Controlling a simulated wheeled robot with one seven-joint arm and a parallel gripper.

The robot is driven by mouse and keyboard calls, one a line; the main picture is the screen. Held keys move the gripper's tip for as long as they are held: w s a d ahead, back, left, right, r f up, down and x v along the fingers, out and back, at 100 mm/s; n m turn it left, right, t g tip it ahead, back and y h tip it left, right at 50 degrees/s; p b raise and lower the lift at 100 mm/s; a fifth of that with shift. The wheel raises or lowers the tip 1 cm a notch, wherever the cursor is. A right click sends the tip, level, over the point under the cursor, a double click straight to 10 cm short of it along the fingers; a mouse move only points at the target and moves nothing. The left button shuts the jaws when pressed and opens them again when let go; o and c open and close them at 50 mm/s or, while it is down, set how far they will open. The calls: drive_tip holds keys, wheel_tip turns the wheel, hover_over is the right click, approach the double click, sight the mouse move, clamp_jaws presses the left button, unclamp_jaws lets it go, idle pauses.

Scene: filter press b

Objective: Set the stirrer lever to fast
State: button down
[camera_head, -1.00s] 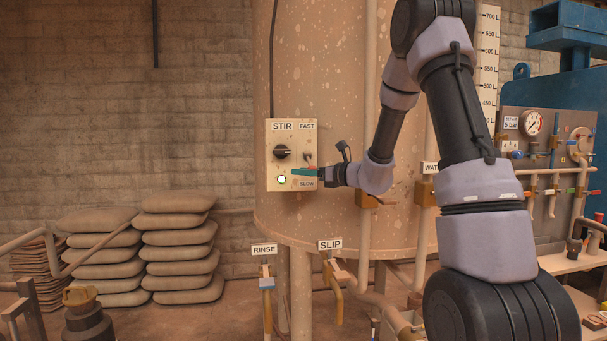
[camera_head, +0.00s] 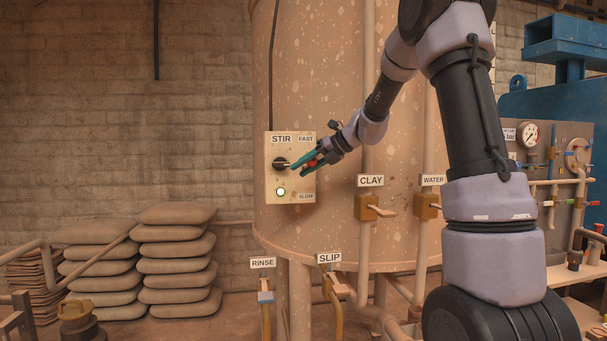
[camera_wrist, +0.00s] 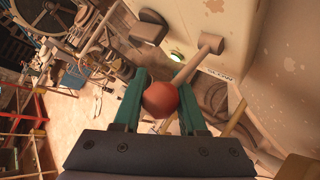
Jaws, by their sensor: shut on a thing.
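The beige STIR panel (camera_head: 274,190) is on the large tank. It has a black round switch (camera_head: 281,163), a lit green lamp (camera_head: 281,191), a FAST label (camera_head: 306,139) at upper right and a SLOW label (camera_head: 306,197) at lower right. My gripper (camera_head: 307,161) is in front of the panel's right side, between the labels and nearer FAST. In the wrist view its green fingers are shut around the stirrer lever's red ball knob (camera_wrist: 161,99). The lever's pale shaft (camera_wrist: 190,66) runs from the knob to the panel. In the head view my fingers largely hide the lever, so its exact angle is unclear.
CLAY (camera_head: 369,207) and WATER (camera_head: 427,207) valves are right of the panel. RINSE (camera_head: 265,297) and SLIP (camera_head: 336,291) valves are below it. Stacked sacks (camera_head: 177,262) lie at left.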

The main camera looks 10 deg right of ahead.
drive_tip(key=shift+w+d+r+m+g, duration=0.15)
drive_tip(key=shift+r+m+g, duration=0.15)
drive_tip(key=shift+r+g, duration=0.15)
drive_tip(key=shift+r, duration=0.1)
drive_tip(key=shift+c, duration=2.3)
unclamp_jaws()
drive_tip(key=v, duration=1)
drive_tip(key=shift+r, duration=0.3)
drive_tip(key=shift+d, duration=0.15)
